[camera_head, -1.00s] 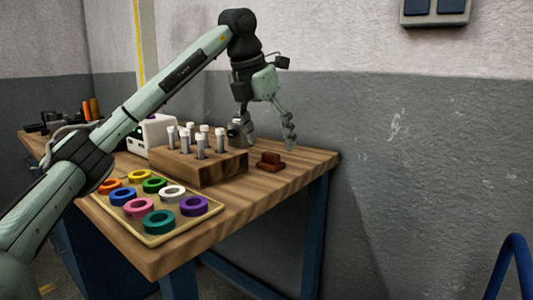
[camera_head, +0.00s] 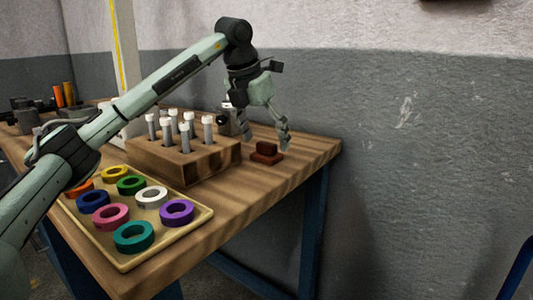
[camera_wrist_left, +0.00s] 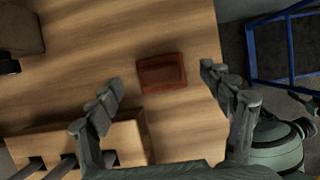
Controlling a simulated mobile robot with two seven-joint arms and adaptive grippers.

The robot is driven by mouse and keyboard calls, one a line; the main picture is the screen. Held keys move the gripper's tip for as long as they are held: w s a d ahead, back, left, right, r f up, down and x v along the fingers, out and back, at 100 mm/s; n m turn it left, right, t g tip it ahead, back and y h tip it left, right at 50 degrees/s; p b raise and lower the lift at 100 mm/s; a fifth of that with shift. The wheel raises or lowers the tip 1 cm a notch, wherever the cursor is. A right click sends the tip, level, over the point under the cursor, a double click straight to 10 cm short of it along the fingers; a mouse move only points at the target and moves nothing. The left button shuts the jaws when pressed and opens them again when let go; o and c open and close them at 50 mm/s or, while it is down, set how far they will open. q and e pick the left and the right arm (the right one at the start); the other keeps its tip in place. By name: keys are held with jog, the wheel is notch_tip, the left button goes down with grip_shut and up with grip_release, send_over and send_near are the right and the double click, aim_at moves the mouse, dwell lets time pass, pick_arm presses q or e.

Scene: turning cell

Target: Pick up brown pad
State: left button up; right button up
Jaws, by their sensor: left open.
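The brown pad (camera_head: 267,152) is a small reddish-brown block with a raised upper part. It lies on the wooden table near its right end, right of the wooden block. In the left wrist view the brown pad (camera_wrist_left: 162,73) lies ahead of and between the two fingers, touching neither. My left gripper (camera_head: 266,143) is open and empty, above the pad with its fingers pointing down. Its spread fingers also show in the left wrist view (camera_wrist_left: 162,88). My right gripper is not in view.
A wooden block (camera_head: 182,163) holding several white-capped pins stands left of the pad. A tan tray (camera_head: 193,226) with several coloured rings lies at the front. A dark object (camera_head: 228,121) stands behind the block. The table's right edge is close to the pad; a wall stands behind.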

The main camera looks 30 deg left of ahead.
pick_arm(q)
jog(key=shift+x, duration=1.05)
jog(key=c, duration=1.3)
jog(key=shift+o, duration=0.2)
jog(key=shift+r, duration=0.1)
